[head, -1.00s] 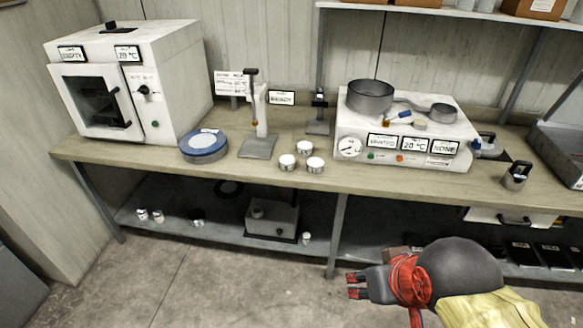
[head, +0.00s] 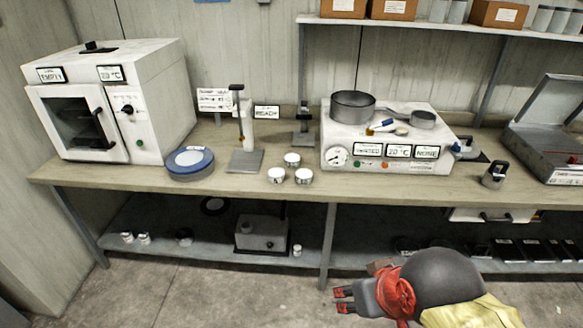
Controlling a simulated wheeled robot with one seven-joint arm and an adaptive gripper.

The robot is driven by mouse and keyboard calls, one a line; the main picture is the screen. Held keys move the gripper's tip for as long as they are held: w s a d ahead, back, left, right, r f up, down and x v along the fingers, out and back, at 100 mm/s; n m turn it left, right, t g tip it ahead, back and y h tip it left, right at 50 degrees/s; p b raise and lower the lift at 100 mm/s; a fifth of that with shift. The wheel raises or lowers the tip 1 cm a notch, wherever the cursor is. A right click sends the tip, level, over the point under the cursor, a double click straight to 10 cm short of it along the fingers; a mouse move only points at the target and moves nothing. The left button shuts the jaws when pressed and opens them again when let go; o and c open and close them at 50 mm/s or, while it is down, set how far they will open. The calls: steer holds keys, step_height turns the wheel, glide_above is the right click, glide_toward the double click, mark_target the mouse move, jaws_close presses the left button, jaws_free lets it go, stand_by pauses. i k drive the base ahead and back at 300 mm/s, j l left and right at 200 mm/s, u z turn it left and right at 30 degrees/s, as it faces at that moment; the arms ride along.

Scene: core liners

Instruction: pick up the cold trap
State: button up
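No label naming the cold trap is readable. A small metal canister with a dark handle (head: 495,174) stands upright on the bench, right of the white vacuum unit (head: 345,155); it may be the cold trap, but I cannot tell for sure. My gripper (head: 343,299) is low at the bottom of the head view, in front of the bench and well apart from the canister. Its two red-tipped fingers point left with a gap between them, and nothing shows between them. My arm hides part of the lower shelf and floor.
The bench (head: 400,190) also holds a white oven (head: 140,110), a blue-topped round sieve (head: 190,162), a stand (head: 245,150), several white-lidded jars (head: 303,176) and an open-lidded grey case (head: 555,150). A lower shelf (head: 190,252) holds a grey box (head: 261,234). Bare floor lies in front.

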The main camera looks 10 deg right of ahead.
mark_target(493, 177)
steer(key=z, duration=1.6)
steer(key=i+j+u, duration=0.1)
steer(key=i+j, duration=0.2)
steer(key=i, duration=0.45)
steer(key=i+j+u, duration=0.15)
steer(key=i, duration=0.6)
steer(key=i+j+u, duration=0.1)
steer(key=i, duration=0.65)
steer(key=j, duration=0.1)
